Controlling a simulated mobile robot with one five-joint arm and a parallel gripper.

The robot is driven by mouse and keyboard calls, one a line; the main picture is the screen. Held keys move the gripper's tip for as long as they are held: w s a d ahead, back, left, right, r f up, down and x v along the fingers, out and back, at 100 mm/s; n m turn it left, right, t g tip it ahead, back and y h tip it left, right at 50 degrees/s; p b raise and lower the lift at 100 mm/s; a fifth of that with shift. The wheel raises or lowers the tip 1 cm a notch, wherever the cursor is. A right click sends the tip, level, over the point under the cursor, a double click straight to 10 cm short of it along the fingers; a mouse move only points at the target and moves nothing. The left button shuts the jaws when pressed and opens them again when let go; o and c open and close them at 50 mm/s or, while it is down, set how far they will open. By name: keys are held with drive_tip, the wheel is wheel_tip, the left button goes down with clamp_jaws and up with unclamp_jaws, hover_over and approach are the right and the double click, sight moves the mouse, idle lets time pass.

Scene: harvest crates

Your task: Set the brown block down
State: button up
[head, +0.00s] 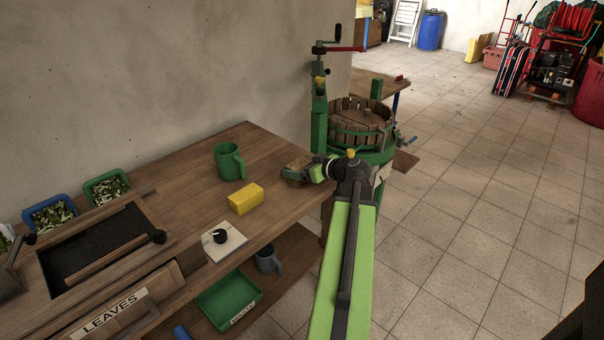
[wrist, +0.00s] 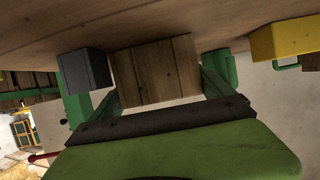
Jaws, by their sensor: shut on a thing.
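The brown wooden block (wrist: 155,72) is held between the two fingers of my gripper (wrist: 160,88) in the wrist view, which looks upside down. In the head view, my gripper (head: 303,172) is low over the right end of the wooden bench (head: 190,208). The brown block also shows there (head: 291,169), partly covered by the gripper. The block's lower face is close to the bench top; I cannot tell whether it touches.
A green mug (head: 229,162) and a yellow block (head: 246,199) stand left of my gripper. A dark grey box shape (wrist: 83,69) is close beside the brown block. A white tile with a black knob (head: 222,238) lies farther front. The wooden-slatted press (head: 360,122) stands beyond the bench's right end.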

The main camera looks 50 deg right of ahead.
drive_tip(key=shift+r, duration=0.15)
drive_tip(key=o, duration=1.4)
